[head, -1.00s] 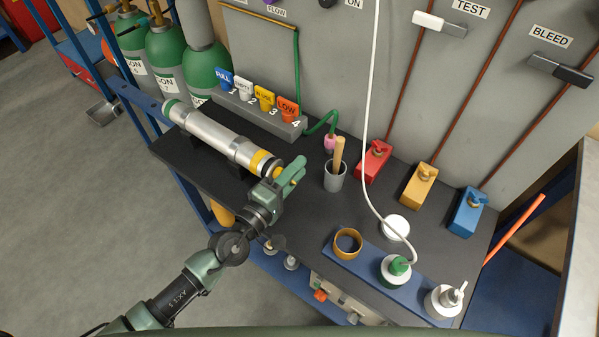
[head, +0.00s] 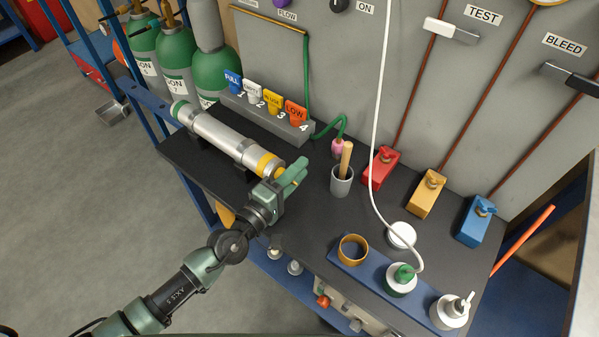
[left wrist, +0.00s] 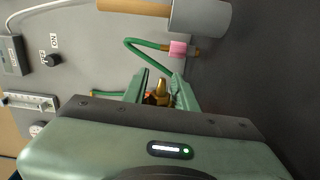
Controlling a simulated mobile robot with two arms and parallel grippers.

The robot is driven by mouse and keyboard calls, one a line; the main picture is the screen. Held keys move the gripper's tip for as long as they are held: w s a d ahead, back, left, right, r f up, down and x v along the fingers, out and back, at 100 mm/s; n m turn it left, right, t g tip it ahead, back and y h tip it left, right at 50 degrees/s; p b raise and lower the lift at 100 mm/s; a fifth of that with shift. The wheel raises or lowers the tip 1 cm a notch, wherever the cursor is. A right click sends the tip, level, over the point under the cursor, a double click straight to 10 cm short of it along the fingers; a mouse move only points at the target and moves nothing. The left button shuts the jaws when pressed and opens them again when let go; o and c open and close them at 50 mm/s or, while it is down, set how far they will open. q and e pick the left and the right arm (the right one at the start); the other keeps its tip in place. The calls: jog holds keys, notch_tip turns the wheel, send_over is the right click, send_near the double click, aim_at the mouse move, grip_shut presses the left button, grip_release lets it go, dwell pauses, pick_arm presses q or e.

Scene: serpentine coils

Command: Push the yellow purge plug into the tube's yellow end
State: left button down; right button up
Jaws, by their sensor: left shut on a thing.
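The silver tube (head: 220,137) lies in its holder on the dark bench top, with a green band at its far left end and a yellow band (head: 268,165) at its near right end. My left gripper (head: 290,178) is at the yellow end, its fingers close beside it. In the left wrist view its fingers (left wrist: 160,92) are shut on a small brass-yellow piece, the purge plug (left wrist: 161,87). The fingers hide much of the plug in the head view, so I cannot tell whether it sits in the tube's end. My right gripper is not in view.
A grey cup (head: 342,181) with a wooden stick stands right of the gripper. Red (head: 380,170), yellow and blue valve blocks stand along the panel. A blue strip (head: 378,268) carries a brass ring and white-topped jars. Labelled tags (head: 270,103) stand behind the tube.

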pick_arm(q)
jog(key=c, duration=1)
grip_release()
jog(key=shift+c, duration=0.2)
jog(key=b+v, duration=0.1)
jog(key=v, duration=0.6)
jog(key=shift+f, duration=0.1)
jog(key=shift+s+a, duration=0.25)
jog(key=shift+s, duration=0.15)
